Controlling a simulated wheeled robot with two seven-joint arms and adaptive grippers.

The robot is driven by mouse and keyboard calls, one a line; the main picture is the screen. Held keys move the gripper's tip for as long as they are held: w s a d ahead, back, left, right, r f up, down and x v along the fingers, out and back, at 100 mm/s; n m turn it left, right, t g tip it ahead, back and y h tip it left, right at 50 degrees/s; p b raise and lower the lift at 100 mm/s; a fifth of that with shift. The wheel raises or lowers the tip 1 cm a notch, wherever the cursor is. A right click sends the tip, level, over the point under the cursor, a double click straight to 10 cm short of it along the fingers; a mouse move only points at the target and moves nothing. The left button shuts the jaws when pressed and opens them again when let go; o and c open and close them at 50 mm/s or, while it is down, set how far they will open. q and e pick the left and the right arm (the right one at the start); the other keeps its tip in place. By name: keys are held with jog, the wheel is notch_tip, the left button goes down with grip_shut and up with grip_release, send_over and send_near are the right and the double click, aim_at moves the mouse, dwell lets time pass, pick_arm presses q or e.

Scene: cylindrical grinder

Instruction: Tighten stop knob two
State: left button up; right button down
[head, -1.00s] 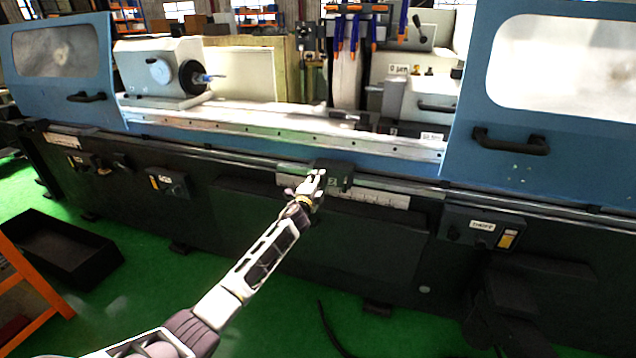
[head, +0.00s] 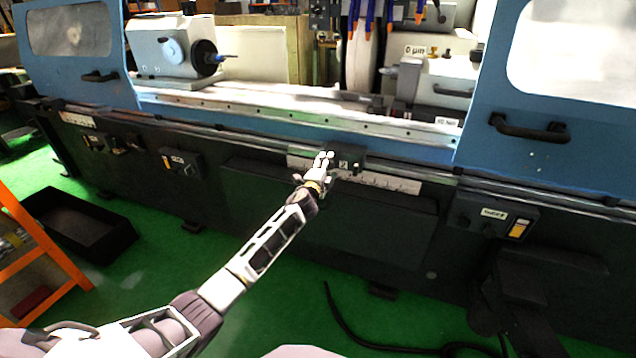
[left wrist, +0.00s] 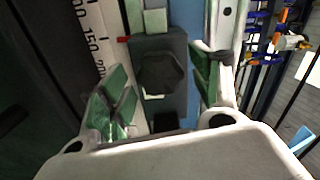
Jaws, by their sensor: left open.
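A dark stop block with a label reading 2 (head: 343,163) sits on the scale rail at the front of the blue grinder. In the left wrist view, its dark, lobed stop knob (left wrist: 161,74) faces the camera. My left gripper (head: 322,163) is at the block in the head view and hides part of it. The left wrist view shows the same gripper (left wrist: 163,85) open, with one green-padded finger on each side of the knob. A gap shows between each pad and the knob. My right gripper is in neither view.
The white scale (head: 395,184) runs along the rail beside the block. Blue doors with dark handles (head: 530,128) stand at both sides. A control box (head: 490,215) is at the right. A black bin (head: 80,225) and an orange frame (head: 45,245) are at the lower left.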

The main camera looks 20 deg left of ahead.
pick_arm(q)
jog(key=s, duration=1)
jog(key=shift+s+a, duration=0.15)
jog(key=shift+s, duration=0.05)
dwell(0.3)
dwell(0.5)
